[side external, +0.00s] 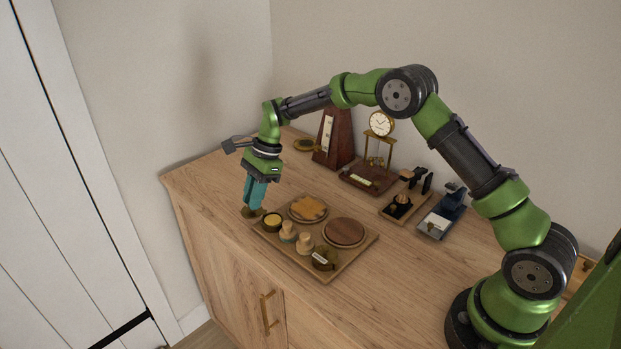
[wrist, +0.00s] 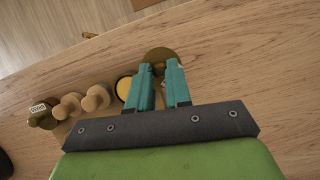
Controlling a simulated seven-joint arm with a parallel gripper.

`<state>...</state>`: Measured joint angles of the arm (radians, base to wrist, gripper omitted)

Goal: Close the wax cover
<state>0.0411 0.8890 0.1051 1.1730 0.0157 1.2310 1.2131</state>
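A small round pot of yellow wax (side external: 272,221) stands at the left corner of the wooden tray; it also shows in the wrist view (wrist: 124,89), just left of my fingers. A round olive-brass cover (side external: 250,212) sits beside it, off the pot, so the wax is exposed. The cover also shows in the wrist view (wrist: 160,55), beyond my fingertips. My gripper (side external: 255,205) points down over the cover with its two teal fingers apart (wrist: 160,66). Nothing is clearly held between them. I cannot tell whether the fingertips touch the cover or whether a hinge joins it to the pot.
The tray (side external: 328,279) also holds wooden-topped stamps (side external: 288,231), a labelled dark jar (side external: 324,259) and two round wooden discs (side external: 344,232). A metronome (side external: 334,139), a clock (side external: 381,124) and desk pieces stand behind. The cabinet's front edge is close to the cover.

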